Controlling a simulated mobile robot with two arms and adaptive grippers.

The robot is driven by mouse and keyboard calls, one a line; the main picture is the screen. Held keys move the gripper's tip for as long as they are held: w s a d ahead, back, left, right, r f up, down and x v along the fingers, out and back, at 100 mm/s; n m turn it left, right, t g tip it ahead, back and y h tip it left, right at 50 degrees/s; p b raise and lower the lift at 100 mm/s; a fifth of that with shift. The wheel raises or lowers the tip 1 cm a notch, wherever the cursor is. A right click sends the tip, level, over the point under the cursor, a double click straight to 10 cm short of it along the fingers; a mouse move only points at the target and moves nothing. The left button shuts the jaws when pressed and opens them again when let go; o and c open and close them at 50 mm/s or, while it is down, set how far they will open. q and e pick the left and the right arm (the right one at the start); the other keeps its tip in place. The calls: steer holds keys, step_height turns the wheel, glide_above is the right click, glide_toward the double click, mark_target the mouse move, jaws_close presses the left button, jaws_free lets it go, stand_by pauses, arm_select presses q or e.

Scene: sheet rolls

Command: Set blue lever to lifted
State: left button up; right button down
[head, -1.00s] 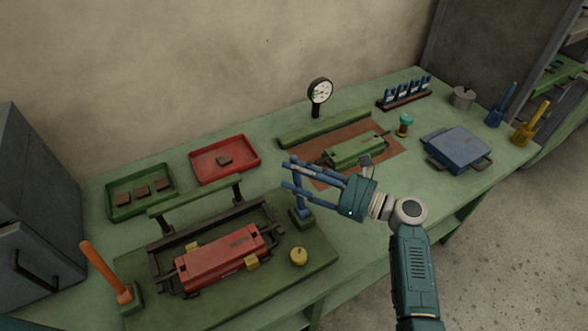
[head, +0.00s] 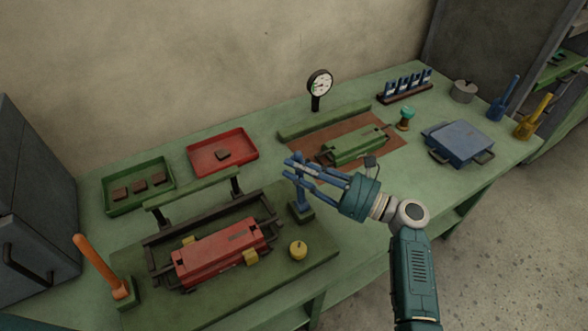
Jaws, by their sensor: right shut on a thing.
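The blue lever (head: 302,196) stands upright on a small dark green base at the right edge of the green fixture board, in the middle of the head view. My right gripper (head: 296,166) reaches in from the right and is shut on the lever's upper part. Its fingers partly cover the lever's top, so the exact contact is hard to see. My left gripper is not in view.
The red block (head: 220,254) lies in the fixture, with a yellow knob (head: 298,250) to its right. An orange lever (head: 97,262) leans at the left. A green housing (head: 355,146) lies behind my gripper. A gauge (head: 319,83) stands at the back.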

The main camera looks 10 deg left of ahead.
steer(key=s+d+n+y+b, duration=0.1)
steer(key=b, duration=0.1)
steer(key=s+d+n+y+b, duration=0.1)
steer(key=b, duration=0.2)
steer(key=s+d+n+y+b, duration=0.1)
steer(key=s+b, duration=0.1)
steer(key=shift+f, duration=0.3)
steer(key=c, duration=1.5)
jaws_free()
steer(key=shift+r+y, duration=0.1)
steer(key=shift+y, duration=0.2)
steer(key=shift+d, duration=0.1)
steer(key=v, duration=1.2)
